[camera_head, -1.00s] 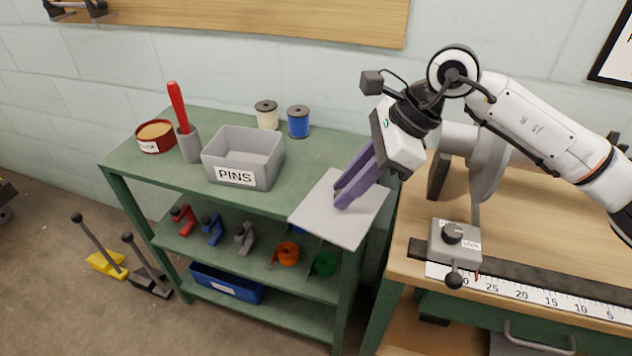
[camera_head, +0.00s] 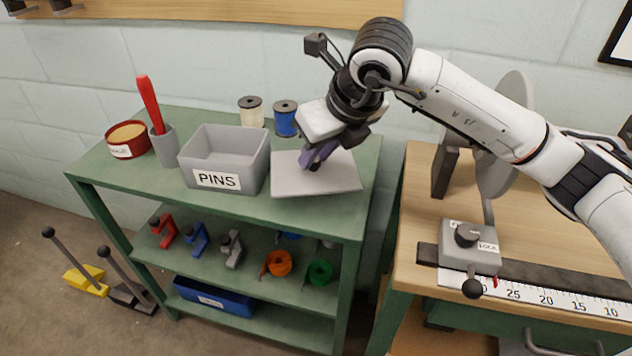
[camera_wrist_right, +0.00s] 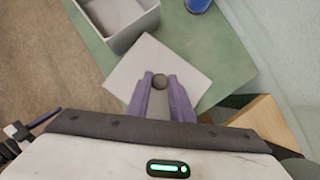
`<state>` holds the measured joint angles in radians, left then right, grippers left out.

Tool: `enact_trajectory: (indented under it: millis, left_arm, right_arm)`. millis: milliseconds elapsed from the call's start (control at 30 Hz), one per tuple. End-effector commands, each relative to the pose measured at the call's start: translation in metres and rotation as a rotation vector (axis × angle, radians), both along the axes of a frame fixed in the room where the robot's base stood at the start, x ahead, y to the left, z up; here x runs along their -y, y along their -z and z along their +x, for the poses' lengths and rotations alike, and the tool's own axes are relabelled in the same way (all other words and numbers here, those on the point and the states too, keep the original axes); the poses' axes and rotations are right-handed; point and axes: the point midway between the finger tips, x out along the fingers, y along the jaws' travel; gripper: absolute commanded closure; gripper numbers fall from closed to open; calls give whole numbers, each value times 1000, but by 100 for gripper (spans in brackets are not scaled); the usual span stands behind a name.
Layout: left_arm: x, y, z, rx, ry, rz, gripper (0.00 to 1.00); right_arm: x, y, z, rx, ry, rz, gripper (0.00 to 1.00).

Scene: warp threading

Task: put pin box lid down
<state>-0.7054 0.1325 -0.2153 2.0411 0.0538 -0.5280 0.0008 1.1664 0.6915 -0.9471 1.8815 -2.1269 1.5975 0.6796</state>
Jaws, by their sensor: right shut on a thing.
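The pin box lid (camera_head: 335,180) is a flat light-grey plate at the right end of the green shelf top, beside the box; it also shows in the right wrist view (camera_wrist_right: 189,68). I cannot tell whether it touches the surface. My right gripper (camera_head: 316,164) is above the lid, its purple fingers shut on the lid's dark round knob (camera_wrist_right: 160,82). The grey open pin box (camera_head: 217,180), labelled PINS, stands just left of the lid; its corner shows in the right wrist view (camera_wrist_right: 121,36). My left gripper is not in view.
A red-brown tin (camera_head: 128,140), a grey cup (camera_head: 165,148) with a red-handled tool, a cream spool (camera_head: 251,112) and a blue spool (camera_head: 285,119) stand on the shelf top.

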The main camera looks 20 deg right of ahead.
Motion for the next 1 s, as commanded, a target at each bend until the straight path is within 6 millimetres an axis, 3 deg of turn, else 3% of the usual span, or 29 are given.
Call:
enact_trajectory:
  millis: [300,533,567,667,1000]
  left_arm:
    - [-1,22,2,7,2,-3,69]
    - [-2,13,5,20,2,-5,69]
    - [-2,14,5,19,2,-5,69]
    - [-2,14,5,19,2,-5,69]
    - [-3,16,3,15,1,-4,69]
  right_arm:
    - [0,48,0,-1,-1,0,100]
    - [0,48,0,-1,-1,-1,100]
    - [0,49,-1,-3,-1,-1,76]
    - [0,49,-1,-2,-1,-1,61]
    - [0,45,-2,0,-1,0,61]
